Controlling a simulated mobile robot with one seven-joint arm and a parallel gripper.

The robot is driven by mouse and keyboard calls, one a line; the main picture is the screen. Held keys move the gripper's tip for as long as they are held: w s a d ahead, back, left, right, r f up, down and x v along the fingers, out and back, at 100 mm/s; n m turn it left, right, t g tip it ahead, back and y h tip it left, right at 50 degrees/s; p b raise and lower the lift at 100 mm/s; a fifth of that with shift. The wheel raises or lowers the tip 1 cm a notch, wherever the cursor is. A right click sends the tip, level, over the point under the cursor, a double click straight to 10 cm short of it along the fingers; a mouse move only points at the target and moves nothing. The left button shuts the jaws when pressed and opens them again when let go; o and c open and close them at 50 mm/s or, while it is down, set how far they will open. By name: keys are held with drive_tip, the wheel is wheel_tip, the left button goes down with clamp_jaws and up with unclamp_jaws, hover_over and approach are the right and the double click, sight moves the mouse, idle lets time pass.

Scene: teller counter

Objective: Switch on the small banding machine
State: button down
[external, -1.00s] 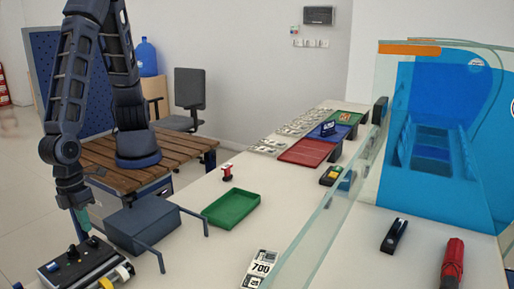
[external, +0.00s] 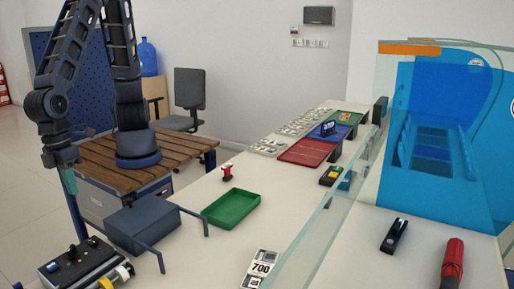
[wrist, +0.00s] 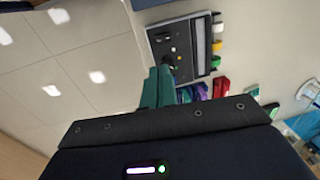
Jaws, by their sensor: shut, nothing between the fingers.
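The small banding machine (external: 62,274) stands at the near left end of the counter. It has a dark top with small knobs and a yellow tape roll at its right. In the wrist view the banding machine (wrist: 203,28) lies beyond the fingertips, with a row of small controls on its dark panel. My gripper (external: 70,184) has green fingers, is shut and empty, and hangs above the machine, apart from it. In the wrist view my gripper (wrist: 163,72) overlaps the machine's lower left edge. I cannot tell whether the machine's switch is on or off.
A dark blue box (external: 142,222) with bar handles stands right behind the machine. A glass screen (external: 325,222) runs along the counter. A slatted wooden table (external: 182,150) stands behind.

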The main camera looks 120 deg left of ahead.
sight(94, 242)
drive_tip(key=shift+w, duration=0.1)
idle(0.3)
drive_tip(key=shift+w, duration=0.3)
drive_tip(key=shift+w, duration=0.3)
idle(0.3)
drive_tip(key=f, duration=0.4)
drive_tip(key=w+f, duration=0.1)
drive_tip(key=f, duration=0.3)
drive_tip(key=w+f, duration=0.1)
drive_tip(key=f, duration=0.3)
drive_tip(key=shift+f, duration=0.35)
drive_tip(key=shift+w+f, duration=0.1)
drive_tip(key=shift+f, duration=0.45)
drive_tip(key=shift+w+f, duration=0.1)
drive_tip(key=shift+f, duration=0.05)
drive_tip(key=shift+s, duration=0.85)
